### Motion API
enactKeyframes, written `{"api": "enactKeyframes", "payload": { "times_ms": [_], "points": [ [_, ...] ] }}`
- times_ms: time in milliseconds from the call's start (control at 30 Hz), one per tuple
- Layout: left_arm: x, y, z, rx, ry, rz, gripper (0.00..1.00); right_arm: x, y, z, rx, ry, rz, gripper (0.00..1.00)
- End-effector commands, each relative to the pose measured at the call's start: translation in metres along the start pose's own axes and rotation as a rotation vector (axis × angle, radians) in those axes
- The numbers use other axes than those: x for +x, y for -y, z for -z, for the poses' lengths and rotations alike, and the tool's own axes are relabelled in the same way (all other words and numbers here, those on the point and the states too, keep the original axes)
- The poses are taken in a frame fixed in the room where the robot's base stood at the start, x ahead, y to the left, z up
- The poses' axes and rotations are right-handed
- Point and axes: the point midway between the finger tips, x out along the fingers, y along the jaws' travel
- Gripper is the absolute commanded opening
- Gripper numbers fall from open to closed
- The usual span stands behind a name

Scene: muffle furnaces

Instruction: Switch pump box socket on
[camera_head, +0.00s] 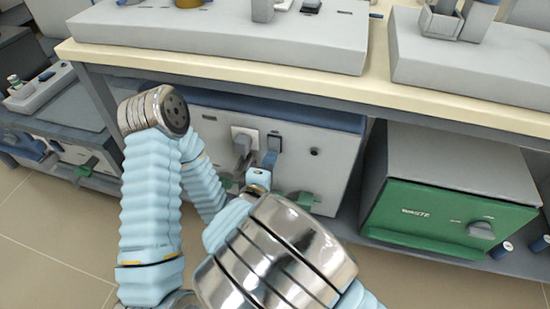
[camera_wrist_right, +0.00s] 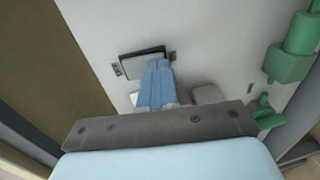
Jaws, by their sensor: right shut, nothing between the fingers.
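The pump box (camera_head: 330,180) is a pale grey box under the bench, and its front panel also fills much of the right wrist view (camera_wrist_right: 215,45). A white socket plate (camera_head: 237,131) on it has a grey plug in it. Beside it is a small dark-framed switch (camera_head: 275,135), which also shows in the wrist view (camera_wrist_right: 135,66). My right gripper (camera_head: 269,158) is shut and empty, its blue fingertips (camera_wrist_right: 158,66) at the lower edge of the switch. The fingers cover part of it; I cannot tell contact or the switch position.
Green fittings (camera_wrist_right: 290,62) stick out of the panel beside the gripper. A green-fronted waste box (camera_head: 440,215) stands to the right. The bench top (camera_head: 375,80) overhangs the pump box. My own arm links cover the panel's lower left.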

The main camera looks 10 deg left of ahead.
Motion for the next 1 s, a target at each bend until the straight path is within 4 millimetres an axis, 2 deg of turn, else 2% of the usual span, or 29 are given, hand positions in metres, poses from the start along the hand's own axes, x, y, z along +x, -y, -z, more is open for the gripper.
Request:
{"api": "enactKeyframes", "payload": {
  "times_ms": [400, 533, 1000],
  "points": [
    [0.001, 0.000, 0.000, 0.000, 0.001, -0.001, 0.41, -0.002, 0.001, 0.001, 0.000, 0.001, 0.000, 0.00],
    [0.006, 0.002, -0.001, 0.000, 0.002, -0.001, 0.41, 0.004, 0.006, 0.000, -0.004, 0.005, -0.053, 0.00],
    [0.001, 0.000, 0.000, 0.000, 0.001, -0.001, 0.41, 0.009, 0.002, -0.004, -0.001, 0.004, -0.055, 0.00]
  ]
}}
